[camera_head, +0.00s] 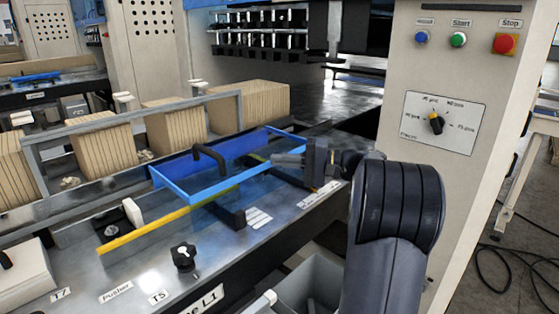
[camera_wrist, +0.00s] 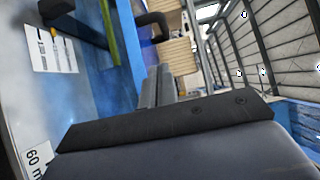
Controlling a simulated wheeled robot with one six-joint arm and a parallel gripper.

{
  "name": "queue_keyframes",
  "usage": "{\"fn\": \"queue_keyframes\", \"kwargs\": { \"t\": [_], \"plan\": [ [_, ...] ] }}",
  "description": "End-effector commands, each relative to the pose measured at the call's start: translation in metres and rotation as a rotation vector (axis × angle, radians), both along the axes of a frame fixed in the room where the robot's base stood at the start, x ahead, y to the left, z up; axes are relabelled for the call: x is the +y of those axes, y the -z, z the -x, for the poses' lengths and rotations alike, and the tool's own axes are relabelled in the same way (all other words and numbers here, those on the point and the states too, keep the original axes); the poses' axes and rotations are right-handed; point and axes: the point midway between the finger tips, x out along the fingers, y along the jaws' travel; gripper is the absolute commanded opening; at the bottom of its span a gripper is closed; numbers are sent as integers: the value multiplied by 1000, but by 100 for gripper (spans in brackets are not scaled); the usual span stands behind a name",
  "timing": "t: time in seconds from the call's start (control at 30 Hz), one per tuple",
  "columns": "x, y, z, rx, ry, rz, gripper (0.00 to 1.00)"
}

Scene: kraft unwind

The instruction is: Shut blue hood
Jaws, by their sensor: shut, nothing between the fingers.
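The blue hood (camera_head: 177,190) is a clear blue box with bright blue edges and a black handle (camera_head: 211,160). In the head view it sits tilted above the metal machine bed, in front of the stacks. My gripper (camera_head: 276,160) is shut and empty, at the hood's right side; I cannot tell whether it touches the hood. In the wrist view my closed fingers (camera_wrist: 158,86) point toward the hood's handle (camera_wrist: 152,24), with clear blue panel at left. The hood's hinge side is hard to make out.
Brown kraft stacks (camera_head: 176,133) stand behind a grey rail (camera_head: 140,103). A yellow bar (camera_head: 150,230) and a black knob (camera_head: 184,256) are on the bed. A control panel (camera_head: 434,110) with buttons rises at right. A grey bin (camera_head: 310,280) is below the front edge.

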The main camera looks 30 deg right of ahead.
Motion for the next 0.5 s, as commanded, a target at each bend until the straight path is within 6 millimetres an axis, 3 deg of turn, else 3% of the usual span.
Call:
{"fn": "queue_keyframes", "kwargs": {
  "t": [0.3, 0.5],
  "plan": [
    [58, -1, -41, 2, -6, 0, 0],
    [85, -1, -36, 3, -3, -1, 0]
  ]
}}
